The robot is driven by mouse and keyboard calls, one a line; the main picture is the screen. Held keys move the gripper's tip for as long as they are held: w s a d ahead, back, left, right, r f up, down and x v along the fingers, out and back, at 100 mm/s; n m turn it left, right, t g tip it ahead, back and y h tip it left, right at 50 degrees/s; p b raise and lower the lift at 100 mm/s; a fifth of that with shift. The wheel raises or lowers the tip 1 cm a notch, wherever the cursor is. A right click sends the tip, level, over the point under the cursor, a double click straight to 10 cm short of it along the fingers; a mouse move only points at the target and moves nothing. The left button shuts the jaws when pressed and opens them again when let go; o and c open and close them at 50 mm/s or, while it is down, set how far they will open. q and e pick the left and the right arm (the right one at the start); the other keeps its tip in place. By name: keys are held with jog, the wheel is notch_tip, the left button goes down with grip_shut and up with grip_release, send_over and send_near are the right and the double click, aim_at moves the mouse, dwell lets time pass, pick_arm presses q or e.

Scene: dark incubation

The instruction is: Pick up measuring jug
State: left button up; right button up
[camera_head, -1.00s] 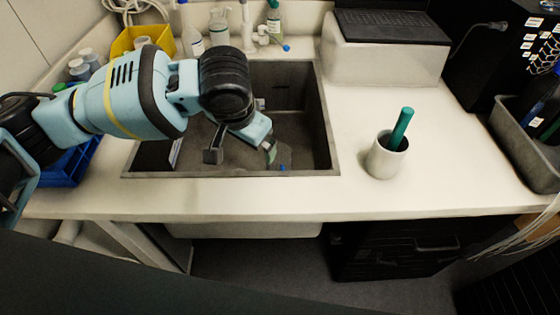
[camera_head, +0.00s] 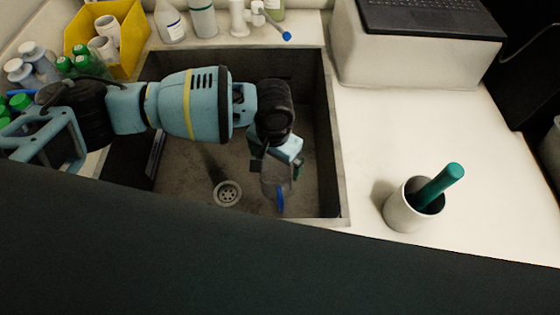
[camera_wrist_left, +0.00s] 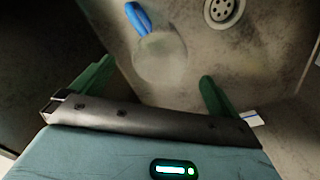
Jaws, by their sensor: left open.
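The measuring jug is clear with a blue handle. In the head view the jug (camera_head: 274,187) sits in the sink (camera_head: 333,150) near its right front corner, its upper part partly hidden by my gripper. In the left wrist view the jug (camera_wrist_left: 160,58) is ahead of the fingers, with its handle (camera_wrist_left: 138,17) pointing away at the upper left. My left gripper (camera_head: 276,168) points down over the jug. In the left wrist view the gripper (camera_wrist_left: 152,88) is open, with green-lined fingers apart and nothing held between them. My right gripper is not in view.
The sink walls stand close around my left arm; a drain (camera_head: 228,193) is in its floor. A white cup (camera_head: 412,212) with a green pestle-like rod stands on the counter at right. Bottles (camera_head: 203,18) and a yellow bin (camera_head: 110,40) line the back.

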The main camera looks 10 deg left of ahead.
pick_arm(q)
jog(key=shift+w+f+b, duration=0.15)
jog(key=shift+f+b, duration=0.4)
jog(key=shift+f, duration=3.65)
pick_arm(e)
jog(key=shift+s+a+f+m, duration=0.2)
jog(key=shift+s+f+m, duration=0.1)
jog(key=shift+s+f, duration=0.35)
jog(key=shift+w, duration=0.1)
pick_arm(q)
jog(key=c, duration=1)
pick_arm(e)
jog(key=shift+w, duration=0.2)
pick_arm(q)
jog(key=shift+a+r+p, duration=0.1)
jog(key=shift+r+p, duration=0.6)
jog(key=shift+r, duration=4.4)
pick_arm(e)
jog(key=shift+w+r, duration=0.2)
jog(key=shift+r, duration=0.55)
